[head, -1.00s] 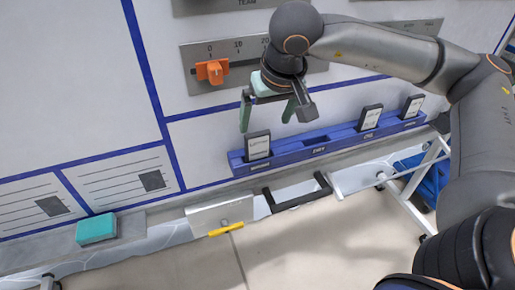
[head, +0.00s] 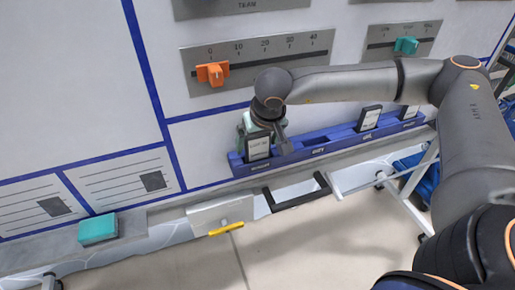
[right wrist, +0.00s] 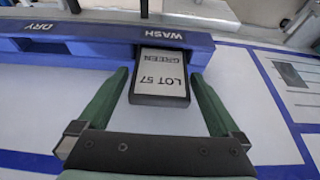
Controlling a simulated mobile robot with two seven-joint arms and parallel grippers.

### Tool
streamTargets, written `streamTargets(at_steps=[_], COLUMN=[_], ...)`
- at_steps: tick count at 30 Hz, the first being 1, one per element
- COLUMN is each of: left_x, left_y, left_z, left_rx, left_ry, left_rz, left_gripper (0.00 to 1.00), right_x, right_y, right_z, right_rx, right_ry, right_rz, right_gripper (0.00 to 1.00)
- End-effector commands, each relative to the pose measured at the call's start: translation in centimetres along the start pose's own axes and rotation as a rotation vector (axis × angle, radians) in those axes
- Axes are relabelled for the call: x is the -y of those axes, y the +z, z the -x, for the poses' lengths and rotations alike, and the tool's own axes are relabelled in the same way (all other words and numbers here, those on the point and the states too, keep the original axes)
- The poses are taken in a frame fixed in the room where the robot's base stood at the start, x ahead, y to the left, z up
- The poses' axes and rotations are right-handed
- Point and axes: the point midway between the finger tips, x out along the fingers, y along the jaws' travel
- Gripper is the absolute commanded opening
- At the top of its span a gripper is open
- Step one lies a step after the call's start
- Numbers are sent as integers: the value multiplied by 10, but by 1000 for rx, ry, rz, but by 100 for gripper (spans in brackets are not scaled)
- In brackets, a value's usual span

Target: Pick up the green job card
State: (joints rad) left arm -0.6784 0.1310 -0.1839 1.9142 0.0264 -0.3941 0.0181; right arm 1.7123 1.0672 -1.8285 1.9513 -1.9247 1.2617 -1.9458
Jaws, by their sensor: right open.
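The green job card is a dark-framed card with a white face reading "LOT 57 GREEN" (right wrist: 160,75). It stands in the slot marked WASH of the blue rack (right wrist: 100,42). In the head view the card (head: 258,149) is at the left end of the rack (head: 330,147), partly covered by my gripper. My right gripper (right wrist: 158,78) is open, with one green finger on each side of the card. A gap shows between the card and each finger. In the head view the gripper (head: 262,130) is mostly hidden behind its own wrist. My left gripper is not in view.
An orange slider (head: 212,73) is on the board above. A teal block (head: 98,228) sits on the ledge at lower left.

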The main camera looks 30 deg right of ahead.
Motion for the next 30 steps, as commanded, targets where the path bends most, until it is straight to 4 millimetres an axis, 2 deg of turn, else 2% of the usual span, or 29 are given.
streamTargets(at_steps=[8,27,28,30], left_x=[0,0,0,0], left_y=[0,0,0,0], left_z=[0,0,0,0], left_rx=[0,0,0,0], left_ry=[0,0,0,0], left_rz=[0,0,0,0], left_gripper=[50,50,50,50], right_x=[0,0,0,0], right_y=[0,0,0,0], right_z=[-4,-3,-3,-3], right_rx=[-1,-1,-1,-2], right_ry=[-1,-1,-1,-2], right_rz=[1,1,0,0], right_gripper=[100,28,25,24])
